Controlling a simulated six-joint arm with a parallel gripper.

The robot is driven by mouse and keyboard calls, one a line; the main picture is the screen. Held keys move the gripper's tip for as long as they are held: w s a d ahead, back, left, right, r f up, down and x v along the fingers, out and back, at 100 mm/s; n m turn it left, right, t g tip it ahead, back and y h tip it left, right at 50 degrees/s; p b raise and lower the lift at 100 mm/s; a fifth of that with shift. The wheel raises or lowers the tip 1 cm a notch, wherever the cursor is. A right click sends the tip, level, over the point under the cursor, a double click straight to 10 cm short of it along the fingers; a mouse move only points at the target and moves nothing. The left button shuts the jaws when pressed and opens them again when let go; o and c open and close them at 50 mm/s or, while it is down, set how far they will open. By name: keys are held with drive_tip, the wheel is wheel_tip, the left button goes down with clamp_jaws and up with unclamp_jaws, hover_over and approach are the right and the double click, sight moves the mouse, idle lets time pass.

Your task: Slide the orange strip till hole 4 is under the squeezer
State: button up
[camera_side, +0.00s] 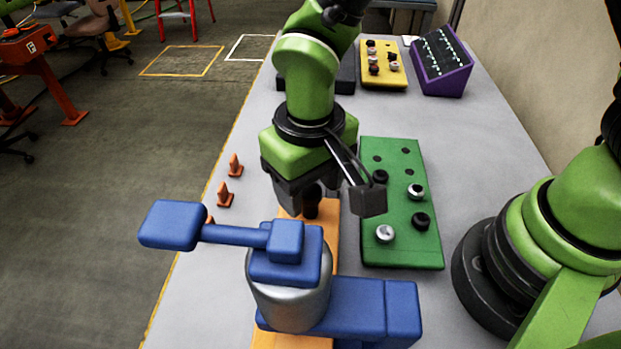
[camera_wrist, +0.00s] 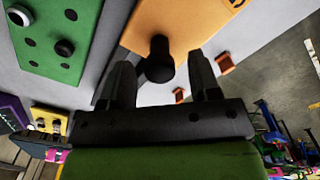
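The orange strip (camera_side: 323,238) lies flat on the table and runs under the squeezer (camera_side: 290,290), a blue clamp with a metal cylinder. Its near end (camera_side: 290,341) shows past the squeezer. A dark knob (camera_side: 311,206) stands on the strip; it also shows in the wrist view (camera_wrist: 158,60). My gripper (camera_side: 328,203) is open above the strip. In the wrist view my gripper (camera_wrist: 161,72) has a finger on each side of the knob, with visible gaps. A ringed spot (camera_wrist: 237,2) shows on the strip at the top edge. The hole numbers cannot be read.
A green board (camera_side: 405,160) with several black and silver knobs lies close to the right of my gripper. Small orange stands (camera_side: 224,196) line the left table edge. A yellow board (camera_side: 397,75) and a purple rack (camera_side: 440,62) are at the back.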

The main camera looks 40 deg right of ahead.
wheel_tip(320, 180, up, 9)
drive_tip(key=shift+r, duration=0.5)
idle(0.3)
drive_tip(key=s+d+r+m+t+y, duration=0.1)
drive_tip(key=s+d+r+m+t, duration=0.1)
drive_tip(key=s+d+r, duration=0.3)
drive_tip(key=s+d+r+m+t+y, duration=0.1)
drive_tip(key=s+d+r+t, duration=0.4)
drive_tip(key=d, duration=0.5)
drive_tip(key=shift+d+r+m, duration=0.15)
drive_tip(key=shift+d+m, duration=0.05)
drive_tip(key=shift+m, duration=0.3)
